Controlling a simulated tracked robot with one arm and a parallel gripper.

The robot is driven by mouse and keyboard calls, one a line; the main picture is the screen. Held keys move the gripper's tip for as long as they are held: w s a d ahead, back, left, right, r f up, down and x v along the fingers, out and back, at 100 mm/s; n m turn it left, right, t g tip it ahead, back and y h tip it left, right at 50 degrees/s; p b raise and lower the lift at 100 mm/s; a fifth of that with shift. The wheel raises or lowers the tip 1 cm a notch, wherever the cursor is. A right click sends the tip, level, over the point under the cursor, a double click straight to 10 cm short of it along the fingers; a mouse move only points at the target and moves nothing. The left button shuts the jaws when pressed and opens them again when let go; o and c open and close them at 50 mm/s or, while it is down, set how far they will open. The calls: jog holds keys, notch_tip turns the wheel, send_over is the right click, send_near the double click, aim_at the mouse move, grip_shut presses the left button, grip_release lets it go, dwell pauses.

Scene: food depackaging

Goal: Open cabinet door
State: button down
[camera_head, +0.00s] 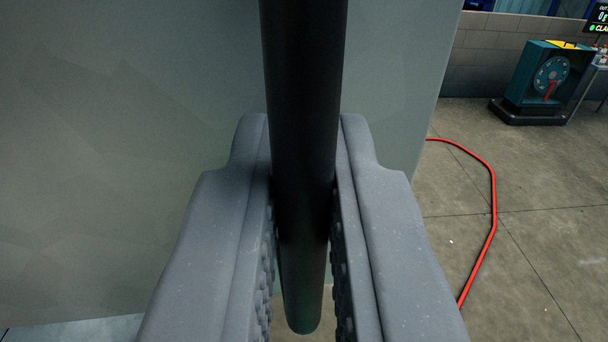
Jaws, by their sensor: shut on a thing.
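A large grey-green cabinet door (130,120) fills the left and middle of the camera_head view. A long black bar handle (303,70) runs upright in front of it, from the top edge down to a rounded lower end. My gripper (304,180) has one grey finger on each side of the handle and is shut on it near its lower end. The door's right edge shows to the right of the handle. The upper part of the handle is out of view, and the cabinet's inside is not visible.
A red hose or cable (493,195) lies on the concrete floor (545,240) at right. A teal machine with a round dial (545,80) stands at the back right, by a grey block wall (490,60). The floor between is mostly clear.

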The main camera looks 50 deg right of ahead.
jog(key=shift+m+g+h, duration=0.5)
jog(key=shift+g, duration=0.1)
jog(key=shift+s+d+v, duration=0.1)
jog(key=shift+s+v, duration=0.05)
jog(key=shift+v, duration=1.15)
jog(key=shift+s+d+v, duration=0.1)
jog(key=shift+s+v, duration=0.05)
jog(key=shift+v, duration=1.2)
jog(key=shift+r, duration=0.15)
jog(key=c, duration=1.6)
grip_release()
jog(key=shift+c, duration=0.2)
jog(key=v, duration=1.3)
jog(key=shift+s+a, duration=0.2)
jog(key=shift+a, duration=0.1)
